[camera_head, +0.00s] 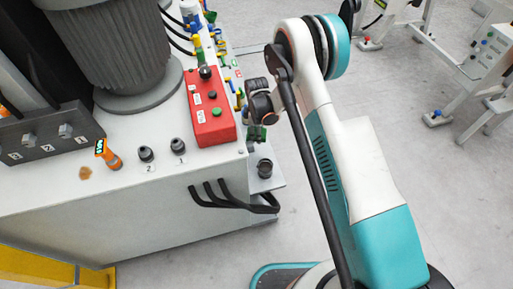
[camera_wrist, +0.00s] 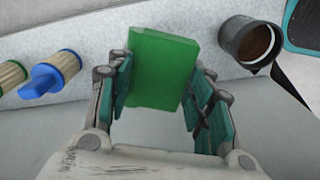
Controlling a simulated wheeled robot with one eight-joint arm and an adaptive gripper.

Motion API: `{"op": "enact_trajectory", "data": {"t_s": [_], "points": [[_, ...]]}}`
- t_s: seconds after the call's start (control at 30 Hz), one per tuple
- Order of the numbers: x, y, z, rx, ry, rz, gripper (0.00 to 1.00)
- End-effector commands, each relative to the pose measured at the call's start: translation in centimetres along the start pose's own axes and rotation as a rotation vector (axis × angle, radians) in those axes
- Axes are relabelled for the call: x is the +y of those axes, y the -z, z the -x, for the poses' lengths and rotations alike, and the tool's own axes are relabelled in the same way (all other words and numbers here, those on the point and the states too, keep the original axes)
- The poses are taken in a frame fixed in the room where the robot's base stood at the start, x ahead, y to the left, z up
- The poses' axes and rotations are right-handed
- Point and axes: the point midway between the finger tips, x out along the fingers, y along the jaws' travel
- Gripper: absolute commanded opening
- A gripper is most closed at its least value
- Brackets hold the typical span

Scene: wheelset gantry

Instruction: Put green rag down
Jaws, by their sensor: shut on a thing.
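The green rag (camera_wrist: 158,68) is a folded, block-like piece between the two fingers of my gripper (camera_wrist: 160,95) in the wrist view. My gripper is shut on it. In the head view my gripper (camera_head: 257,120) is just right of the red control box, near the right edge of the white cabinet top. Only a small part of the green rag (camera_head: 256,133) shows there, below the fingers. I cannot tell whether the rag touches a surface under it.
A dark cup (camera_head: 265,168) stands on a low ledge beside the cabinet; it also shows in the wrist view (camera_wrist: 249,42). A blue-ended cylinder (camera_wrist: 50,72) lies left of the rag. The red control box (camera_head: 209,107) and an orange tester (camera_head: 108,153) occupy the cabinet top (camera_head: 60,185).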

Motion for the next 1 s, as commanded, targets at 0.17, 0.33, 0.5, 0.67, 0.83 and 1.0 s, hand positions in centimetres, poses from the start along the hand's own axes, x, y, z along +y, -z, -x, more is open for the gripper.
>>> {"op": "enact_trajectory", "data": {"t_s": [0.17,0.33,0.5,0.67,0.83,1.0], "points": [[0.0,0.0,-3.8,0.000,0.000,-0.001,0.13],[0.0,0.0,-4.9,0.000,0.000,-0.001,0.13],[0.0,0.0,-6.3,0.000,0.000,-0.001,0.13],[0.0,0.0,-8.8,0.000,0.000,-0.001,0.13],[0.0,0.0,-9.2,0.000,0.000,-0.001,0.13],[0.0,0.0,-9.2,0.000,0.000,-0.001,0.13]]}}
